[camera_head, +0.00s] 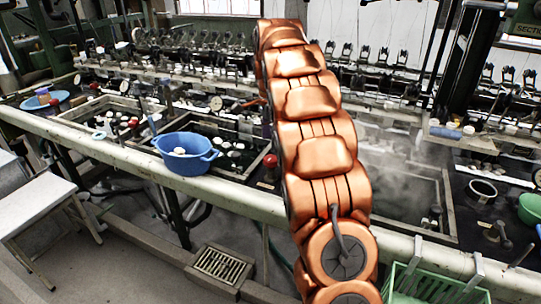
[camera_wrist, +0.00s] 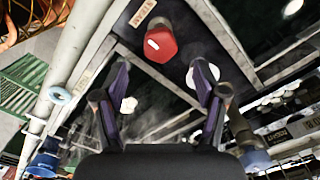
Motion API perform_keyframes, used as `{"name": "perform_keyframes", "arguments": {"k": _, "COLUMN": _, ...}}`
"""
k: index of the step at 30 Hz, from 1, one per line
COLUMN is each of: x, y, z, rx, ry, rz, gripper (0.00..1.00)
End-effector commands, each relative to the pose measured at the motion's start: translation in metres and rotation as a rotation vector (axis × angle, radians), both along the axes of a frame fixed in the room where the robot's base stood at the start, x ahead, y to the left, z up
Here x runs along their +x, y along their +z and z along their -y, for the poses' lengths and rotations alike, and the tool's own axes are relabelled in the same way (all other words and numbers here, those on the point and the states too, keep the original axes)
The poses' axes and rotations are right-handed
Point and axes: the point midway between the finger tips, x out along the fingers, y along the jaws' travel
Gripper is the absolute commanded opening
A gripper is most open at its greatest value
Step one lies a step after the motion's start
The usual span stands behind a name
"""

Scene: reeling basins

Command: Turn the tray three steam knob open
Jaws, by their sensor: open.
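In the wrist view, a red knob (camera_wrist: 160,45) sits just beyond my fingertips, beside a small label (camera_wrist: 143,12) that seems to read STEAM. The nearer-centred knob lies ahead of the gap, apart from the fingers. In the head view, a red knob (camera_head: 270,160) shows left of my copper arm, on the basin edge. My gripper is hidden behind the arm there. I cannot tell which knob belongs to tray three.
A blue tub (camera_head: 187,152) stands on the front ledge, left of my arm. Steamy water basins (camera_head: 400,185) lie right of it. A green crate (camera_head: 435,285) is at the lower right. A pale pipe rail (camera_head: 240,203) runs along the front. Reeling machinery stands behind.

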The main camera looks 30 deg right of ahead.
Motion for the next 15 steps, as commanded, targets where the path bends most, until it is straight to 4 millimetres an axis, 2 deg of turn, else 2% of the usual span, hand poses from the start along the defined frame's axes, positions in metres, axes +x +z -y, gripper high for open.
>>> {"name": "perform_keyframes", "arguments": {"k": 15, "x": 0.000, "y": -0.053, "z": 0.000, "rx": -0.001, "ry": 0.001, "rz": -0.001, "gripper": 0.71}}
